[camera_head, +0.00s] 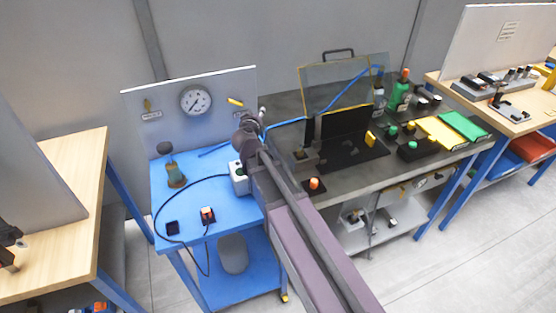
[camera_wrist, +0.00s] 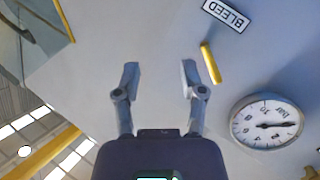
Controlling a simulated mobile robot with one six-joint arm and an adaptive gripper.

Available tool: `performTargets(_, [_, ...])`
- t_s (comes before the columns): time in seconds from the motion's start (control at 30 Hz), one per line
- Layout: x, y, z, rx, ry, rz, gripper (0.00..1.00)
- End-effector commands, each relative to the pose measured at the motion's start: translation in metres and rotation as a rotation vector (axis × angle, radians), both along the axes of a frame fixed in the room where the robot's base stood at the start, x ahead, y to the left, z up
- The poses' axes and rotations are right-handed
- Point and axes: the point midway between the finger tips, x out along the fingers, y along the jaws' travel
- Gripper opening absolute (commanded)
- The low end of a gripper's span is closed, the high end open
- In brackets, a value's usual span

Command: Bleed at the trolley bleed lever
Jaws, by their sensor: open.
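The yellow bleed lever (camera_head: 235,101) is on the upright white panel (camera_head: 220,85) of the blue trolley, right of the round gauge (camera_head: 196,101). In the wrist view the lever (camera_wrist: 210,63) lies beside the BLEED label (camera_wrist: 226,14), and the gauge (camera_wrist: 266,122) looks upside down. My gripper (camera_wrist: 159,74) is open and empty in front of the panel. The lever is outside its fingers, just right of the right fingertip in that view, with no clear contact. In the head view my arm covers part of the panel's lower right, and the fingers are hard to make out.
A dark workbench (camera_head: 285,105) with a clear guard stands right.

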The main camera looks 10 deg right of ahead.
Motion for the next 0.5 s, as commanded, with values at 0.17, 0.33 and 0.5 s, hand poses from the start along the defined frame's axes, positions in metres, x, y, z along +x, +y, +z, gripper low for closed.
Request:
performTargets(0.17, [-0.008, -0.019, -0.006, 0.075, 0.050, -0.055, 0.53])
performTargets(0.33, [-0.016, -0.033, -0.014, 0.145, 0.100, -0.101, 0.53])
performTargets(0.5, [-0.025, -0.046, -0.022, 0.218, 0.153, -0.144, 0.53])
